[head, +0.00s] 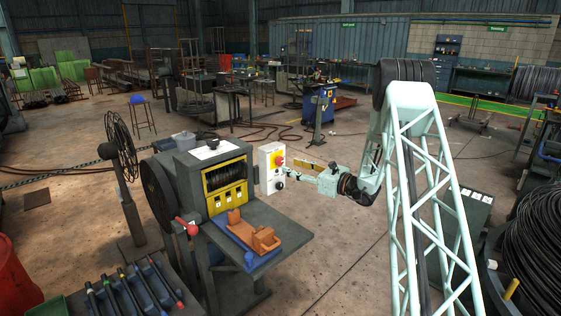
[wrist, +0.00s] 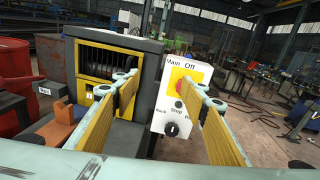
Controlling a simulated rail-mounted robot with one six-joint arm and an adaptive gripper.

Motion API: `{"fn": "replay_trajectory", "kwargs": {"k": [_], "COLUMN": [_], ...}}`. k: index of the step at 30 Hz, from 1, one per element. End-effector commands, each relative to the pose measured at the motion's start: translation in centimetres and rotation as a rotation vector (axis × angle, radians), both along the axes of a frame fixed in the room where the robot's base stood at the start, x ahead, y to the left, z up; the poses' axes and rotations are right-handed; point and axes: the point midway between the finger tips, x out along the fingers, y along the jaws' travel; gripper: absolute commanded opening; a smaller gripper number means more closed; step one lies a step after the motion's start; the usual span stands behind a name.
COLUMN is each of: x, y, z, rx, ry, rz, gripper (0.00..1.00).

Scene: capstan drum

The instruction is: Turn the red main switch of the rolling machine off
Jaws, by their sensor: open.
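The rolling machine (head: 205,165) has a white control box (head: 265,180) on its right side. The red main switch (head: 278,160) sits on a yellow plate near the top of the box. In the wrist view the red switch (wrist: 181,83) shows under the words "Main" and "Off", partly hidden by my right finger. A black knob (wrist: 171,129) sits lower on the box. My gripper (head: 293,171) is open and empty, with its fingers pointing at the box. In the wrist view its two yellow-padded fingers (wrist: 165,88) stand either side of the switch, seemingly apart from it.
A red-knobbed lever (head: 185,226) stands at the machine's front left.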

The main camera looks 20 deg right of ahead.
Motion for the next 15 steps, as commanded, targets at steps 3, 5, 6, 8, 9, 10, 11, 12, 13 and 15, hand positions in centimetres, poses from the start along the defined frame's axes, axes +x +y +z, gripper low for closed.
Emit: {"fn": "replay_trajectory", "kwargs": {"k": [3,5,6,8,9,10,11,12,13,15], "x": [0.4,0.5,0.5,0.6,0.6,0.6,0.6,0.6,0.7,0.7], "y": [-2.7,-3.7,-4.3,-5.1,-5.4,-5.6,-5.7,-5.9,-6.0,-6.0], "z": [-1.7,-2.4,-2.7,-3.1,-3.4,-3.5,-3.6,-3.7,-3.7,-3.8], "rx": [0.035,0.048,0.056,0.065,0.070,0.072,0.074,0.076,0.077,0.079], "ry": [0.000,0.000,-0.002,-0.003,-0.003,-0.003,-0.003,-0.004,-0.003,-0.004], "rz": [-0.051,-0.072,-0.084,-0.099,-0.106,-0.109,-0.113,-0.116,-0.117,-0.119], "gripper": [0.40,0.40,0.40,0.40,0.40,0.40,0.40,0.40,0.40,0.40]}}
